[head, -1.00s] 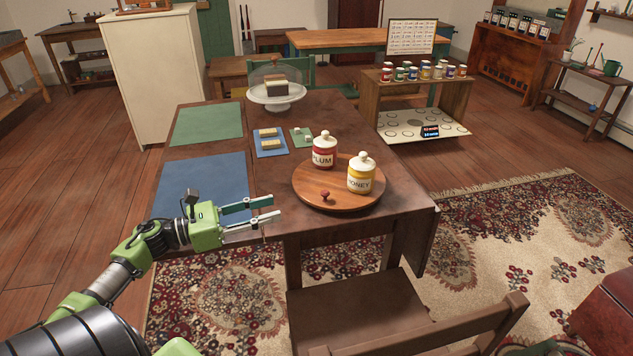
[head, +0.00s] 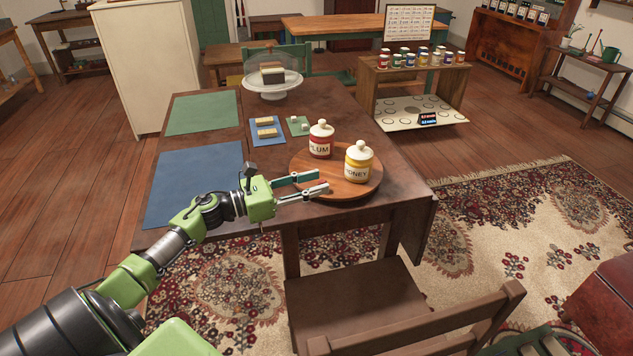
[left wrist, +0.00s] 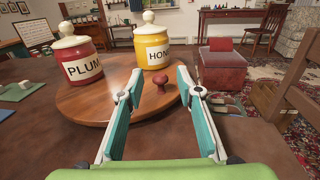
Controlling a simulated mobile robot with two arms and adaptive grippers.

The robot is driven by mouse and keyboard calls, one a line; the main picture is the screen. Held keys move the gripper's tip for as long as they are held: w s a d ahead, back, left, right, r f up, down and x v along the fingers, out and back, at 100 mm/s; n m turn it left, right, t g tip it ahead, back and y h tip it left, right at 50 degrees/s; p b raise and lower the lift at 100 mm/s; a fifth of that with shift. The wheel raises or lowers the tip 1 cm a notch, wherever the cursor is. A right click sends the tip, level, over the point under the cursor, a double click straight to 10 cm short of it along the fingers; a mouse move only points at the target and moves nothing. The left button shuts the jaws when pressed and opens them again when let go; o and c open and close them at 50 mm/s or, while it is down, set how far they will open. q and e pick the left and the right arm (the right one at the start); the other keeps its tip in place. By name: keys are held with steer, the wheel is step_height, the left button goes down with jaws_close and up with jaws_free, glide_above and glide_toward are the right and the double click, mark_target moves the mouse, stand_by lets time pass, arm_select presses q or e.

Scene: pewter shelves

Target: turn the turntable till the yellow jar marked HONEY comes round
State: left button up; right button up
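The round wooden turntable (head: 340,189) sits on the dark table near its right corner. The yellow jar marked HONEY (head: 358,163) stands on its right part, and the red jar marked PLUM (head: 320,141) stands behind and to the left. Both have white lids and show in the left wrist view, HONEY (left wrist: 152,48) and PLUM (left wrist: 80,66). A red knob (left wrist: 161,81) stands on the turntable near the rim. My left gripper (head: 323,182) is open at the turntable's near left edge. In the left wrist view its fingers (left wrist: 157,88) spread with the knob ahead between them. My right gripper is not in view.
Blue mat (head: 185,185) and green mat (head: 203,112) lie on the table's left. A covered cake stand (head: 272,90) and small cards lie farther back. A wooden chair (head: 360,300) stands at the near side. A shelf unit with small tins (head: 415,75) stands behind.

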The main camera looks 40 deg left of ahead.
arm_select(q)
steer(key=shift+w+d, duration=0.3)
steer(key=shift+w, duration=0.2)
jaws_close()
